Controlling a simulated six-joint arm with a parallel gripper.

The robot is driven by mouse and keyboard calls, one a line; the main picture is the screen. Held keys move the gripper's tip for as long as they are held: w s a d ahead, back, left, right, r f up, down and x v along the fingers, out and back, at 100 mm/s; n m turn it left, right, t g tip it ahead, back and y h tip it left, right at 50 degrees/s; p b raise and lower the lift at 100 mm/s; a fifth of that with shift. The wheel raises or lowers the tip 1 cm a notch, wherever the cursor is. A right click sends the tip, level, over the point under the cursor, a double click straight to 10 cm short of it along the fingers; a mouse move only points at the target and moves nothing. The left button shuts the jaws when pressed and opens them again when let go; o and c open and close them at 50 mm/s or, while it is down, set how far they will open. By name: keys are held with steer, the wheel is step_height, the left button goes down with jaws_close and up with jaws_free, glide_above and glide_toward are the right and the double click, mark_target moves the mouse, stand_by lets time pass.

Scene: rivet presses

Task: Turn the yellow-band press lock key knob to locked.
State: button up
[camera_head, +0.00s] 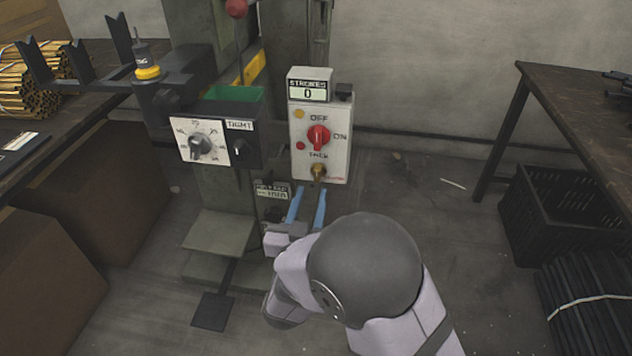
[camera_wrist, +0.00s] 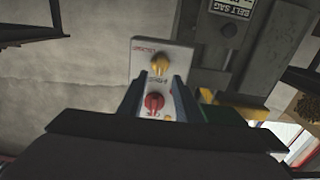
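A white control box (camera_head: 334,118) on the press carries a brass key knob (camera_head: 319,171) near its lower edge, below a red OFF/ON selector knob (camera_head: 319,137). The wrist view shows the box turned over, with the brass knob (camera_wrist: 160,66) above the red knob (camera_wrist: 153,103) and small red lettering by the brass one. I cannot read which setting the brass knob points to. A yellow band (camera_head: 250,69) crosses the press column behind the box. My gripper (camera_head: 308,190) is open, its blue fingers apart just below the box. It holds nothing that I can see.
A dial panel (camera_head: 203,141) and a green bin (camera_head: 238,103) sit left of the box. A stroke counter (camera_head: 308,90) sits on top. A dark table (camera_head: 580,90) and black crate (camera_head: 561,212) stand at right. Floor between them and the press is mostly clear.

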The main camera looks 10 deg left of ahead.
mark_target(317, 176)
steer(key=shift+w+b, duration=0.75)
steer(key=shift+w, duration=2.75)
jaws_close()
